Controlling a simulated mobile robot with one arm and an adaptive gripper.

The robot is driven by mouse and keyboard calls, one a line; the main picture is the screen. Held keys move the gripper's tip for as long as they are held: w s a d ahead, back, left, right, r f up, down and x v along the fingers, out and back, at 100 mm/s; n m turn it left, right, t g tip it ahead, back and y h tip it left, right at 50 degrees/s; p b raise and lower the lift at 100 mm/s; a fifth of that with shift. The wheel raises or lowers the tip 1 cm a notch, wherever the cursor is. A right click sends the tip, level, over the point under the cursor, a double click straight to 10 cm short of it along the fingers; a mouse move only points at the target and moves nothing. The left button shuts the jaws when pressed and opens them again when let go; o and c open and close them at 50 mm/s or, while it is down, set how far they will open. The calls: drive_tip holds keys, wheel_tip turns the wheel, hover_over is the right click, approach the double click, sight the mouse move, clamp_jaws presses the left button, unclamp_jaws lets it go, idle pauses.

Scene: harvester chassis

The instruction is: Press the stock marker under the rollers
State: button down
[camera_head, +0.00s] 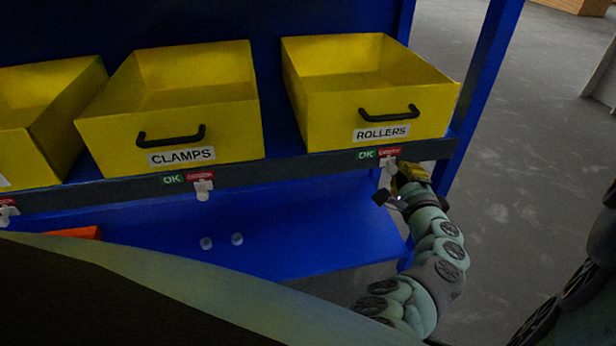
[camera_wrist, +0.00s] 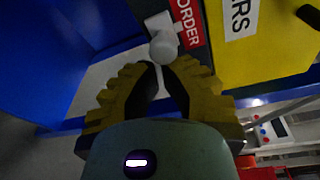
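The yellow rollers bin (camera_head: 380,103) stands on the right of the shelf, with the ROLLERS label on its front. Under it the shelf edge has a green OK tag and a red ORDER tag (camera_head: 389,153). The white stock marker (camera_head: 385,177) hangs below the red tag, partly hidden by my gripper (camera_head: 392,190). In the wrist view the marker's round white end (camera_wrist: 164,47) lies just beyond my fingertips (camera_wrist: 161,67). The fingertips are nearly together with nothing between them. I cannot tell whether they touch the marker.
The clamps bin (camera_head: 170,125) has its own white marker (camera_head: 203,190) under its red tag. Another marker (camera_head: 7,214) is at the far left. Two small pale round pieces (camera_head: 237,239) lie on the blue lower shelf (camera_head: 300,225). A blue post (camera_head: 485,85) stands right of the rollers bin.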

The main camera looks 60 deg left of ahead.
drive_tip(key=s, duration=0.1)
drive_tip(key=s+a, duration=0.1)
drive_tip(key=s, duration=0.1)
drive_tip(key=s+a, duration=0.1)
drive_tip(key=shift+s+f, duration=0.15)
drive_tip(key=shift+s, duration=0.15)
